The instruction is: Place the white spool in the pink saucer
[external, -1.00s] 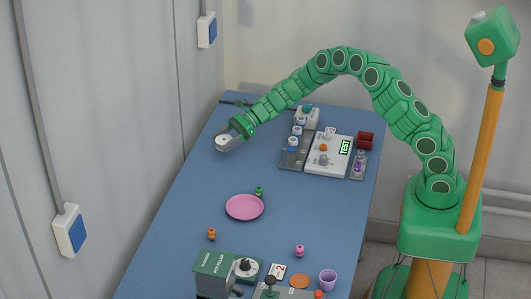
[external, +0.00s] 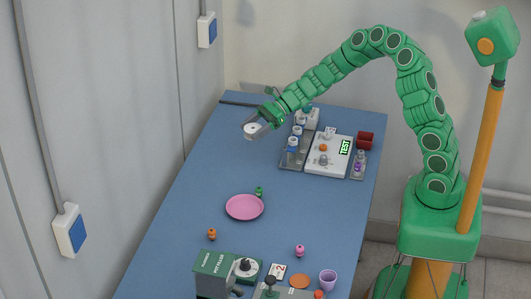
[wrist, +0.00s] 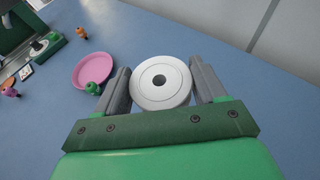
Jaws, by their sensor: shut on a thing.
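The white spool (external: 251,131) is a round white disc with a dark centre hole. My gripper (external: 258,125) is shut on it and holds it over the far part of the blue table. In the wrist view the spool (wrist: 161,83) sits between the two grey fingers of my gripper (wrist: 161,88). The pink saucer (external: 244,207) lies empty on the table, nearer the camera than the spool and apart from it. The saucer also shows in the wrist view (wrist: 92,66), left of the fingers.
A small green figure (external: 258,191) stands at the saucer's far edge. An orange figure (external: 211,234) and a pink figure (external: 299,251) stand nearer. A green machine (external: 213,272) and purple cup (external: 327,280) are in front. A tester panel (external: 328,156) lies right of the gripper.

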